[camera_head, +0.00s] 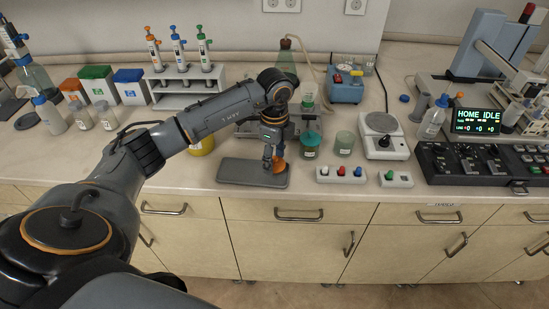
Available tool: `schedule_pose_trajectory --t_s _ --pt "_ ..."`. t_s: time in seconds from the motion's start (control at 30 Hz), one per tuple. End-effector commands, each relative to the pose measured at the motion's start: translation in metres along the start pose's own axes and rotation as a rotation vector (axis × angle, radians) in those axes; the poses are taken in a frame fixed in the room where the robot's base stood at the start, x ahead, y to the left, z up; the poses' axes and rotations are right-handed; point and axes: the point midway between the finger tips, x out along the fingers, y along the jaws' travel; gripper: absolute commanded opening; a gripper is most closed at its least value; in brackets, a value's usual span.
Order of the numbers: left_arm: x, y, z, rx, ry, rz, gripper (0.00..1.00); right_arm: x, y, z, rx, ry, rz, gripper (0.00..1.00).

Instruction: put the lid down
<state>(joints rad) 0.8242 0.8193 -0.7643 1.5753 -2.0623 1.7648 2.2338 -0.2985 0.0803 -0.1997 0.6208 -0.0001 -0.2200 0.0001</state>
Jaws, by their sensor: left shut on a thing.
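My left gripper (273,160) points down over the right part of a grey tray (230,174) near the counter's front edge. It is shut on a small orange lid (279,167), which is at its fingertips and partly covered by them. The lid looks tilted, and it is very low over the tray; I cannot tell whether it touches the tray. A jar with yellow contents (202,146) stands behind the tray, partly hidden by my left arm. My right gripper is not in view.
A jar with a teal lid (311,140) and a greenish jar (344,143) stand right of the gripper. A block with coloured knobs (341,175) is right of the tray. A pipette rack (187,88) stands behind my arm. The tray's left part is bare.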

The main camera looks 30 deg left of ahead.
Motion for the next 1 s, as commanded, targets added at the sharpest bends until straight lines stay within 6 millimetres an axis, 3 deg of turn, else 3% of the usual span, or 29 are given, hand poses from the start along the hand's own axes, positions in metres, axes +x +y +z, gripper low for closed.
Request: schedule_pose_trajectory --t_s 0.13,0.87,0.9,1.0 --pt "0.012 0.000 -0.001 0.001 0.001 -0.001 0.41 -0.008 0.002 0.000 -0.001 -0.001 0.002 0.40" --pt "0.026 0.000 -0.001 0.000 0.001 -0.002 0.41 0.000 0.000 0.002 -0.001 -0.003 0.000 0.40" --pt "0.026 0.000 -0.001 0.000 0.001 -0.001 0.59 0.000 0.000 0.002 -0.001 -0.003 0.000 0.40" --pt "0.026 0.000 -0.001 0.000 0.001 0.000 0.80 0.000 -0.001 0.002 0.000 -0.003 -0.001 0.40"
